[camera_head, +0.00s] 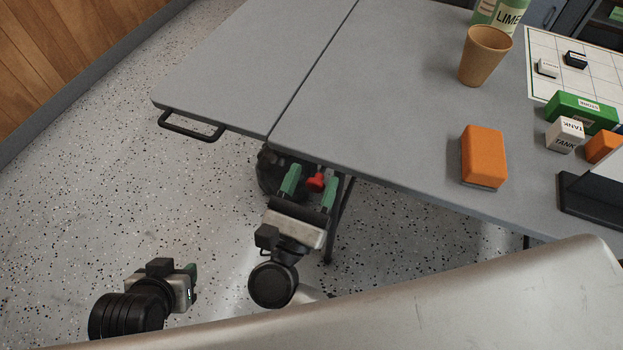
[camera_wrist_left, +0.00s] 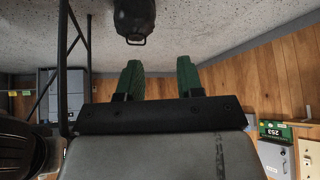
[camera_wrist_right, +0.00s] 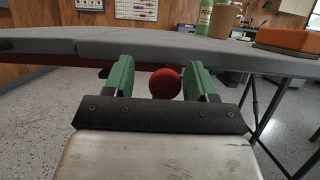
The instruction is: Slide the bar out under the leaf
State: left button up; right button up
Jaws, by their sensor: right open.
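The bar's red knob (camera_head: 316,181) shows at the table's front edge, near the seam beside the leaf (camera_head: 245,55). It also shows as a round red ball in the right wrist view (camera_wrist_right: 165,84), just below the tabletop edge. My right gripper (camera_head: 310,186) is open, with its green fingers on either side of the knob; a gap shows on both sides. The rest of the bar is hidden under the table. My left gripper (camera_head: 192,272) is low over the floor at the left, away from the table. Its fingers are apart and empty in the left wrist view (camera_wrist_left: 159,65).
A black handle (camera_head: 190,128) sticks out from the leaf's front edge. A dark rounded object (camera_head: 270,172) stands under the table. An orange block (camera_head: 484,157) and a tan cup (camera_head: 485,55) stand on the tabletop. Floor at the left is clear.

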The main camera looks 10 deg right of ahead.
pick_arm(q)
jog(key=w+t, duration=0.1)
jog(key=w+d+r+t, duration=0.1)
jog(key=shift+w+r+b, duration=0.15)
jog(key=shift+w+b, duration=0.15)
jog(key=shift+b, duration=0.1)
pick_arm(e)
jog(key=v, duration=1)
jog(key=shift+s+a, duration=0.25)
jog(key=shift+s, duration=0.1)
jog(key=shift+f, duration=0.1)
